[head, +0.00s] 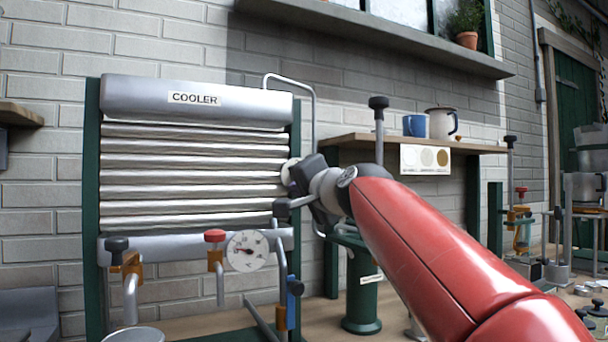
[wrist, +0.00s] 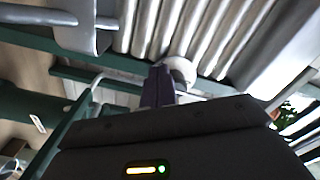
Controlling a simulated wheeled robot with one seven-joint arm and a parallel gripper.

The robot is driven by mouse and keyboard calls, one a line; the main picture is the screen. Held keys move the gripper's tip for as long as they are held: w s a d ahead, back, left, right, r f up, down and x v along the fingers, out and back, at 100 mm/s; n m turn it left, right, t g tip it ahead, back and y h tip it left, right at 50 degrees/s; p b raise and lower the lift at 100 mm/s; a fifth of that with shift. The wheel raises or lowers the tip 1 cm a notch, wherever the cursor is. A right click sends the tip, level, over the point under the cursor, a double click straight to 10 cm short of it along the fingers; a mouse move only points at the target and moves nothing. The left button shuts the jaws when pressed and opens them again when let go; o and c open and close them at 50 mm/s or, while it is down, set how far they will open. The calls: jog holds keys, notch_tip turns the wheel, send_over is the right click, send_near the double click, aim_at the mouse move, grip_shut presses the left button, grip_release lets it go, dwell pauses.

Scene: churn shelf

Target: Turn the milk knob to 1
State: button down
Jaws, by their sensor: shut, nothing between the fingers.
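I see no knob with a readable milk label or numbers, so I cannot tell which is the milk knob. A pale round piece (head: 289,171) sits at the right edge of the ribbed cooler (head: 190,172); it also shows in the wrist view (wrist: 181,70). My gripper (head: 298,172) is at that pale piece, its dark fingers (wrist: 158,84) shut and empty. I cannot tell whether they touch it. My gripper and red arm hide part of the area right of the cooler.
A red-topped tap (head: 215,237), a black-topped tap (head: 117,244) and a dial gauge (head: 248,251) stand below the cooler. A bent pipe (head: 314,110) rises at its right. A shelf (head: 470,147) holds a blue mug (head: 414,126) and a white mug (head: 438,124).

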jog(key=shift+d+r, duration=0.15)
jog(key=shift+r, duration=0.05)
dwell(0.5)
jog(key=shift+r, duration=0.25)
jog(key=shift+s+a+r, duration=0.1)
jog(key=shift+a+r, duration=0.15)
jog(key=shift+a, duration=0.2)
jog(key=shift+s+a+f, duration=0.15)
jog(key=shift+a+f, duration=0.05)
jog(key=b+v, duration=0.2)
jog(key=v, duration=0.4)
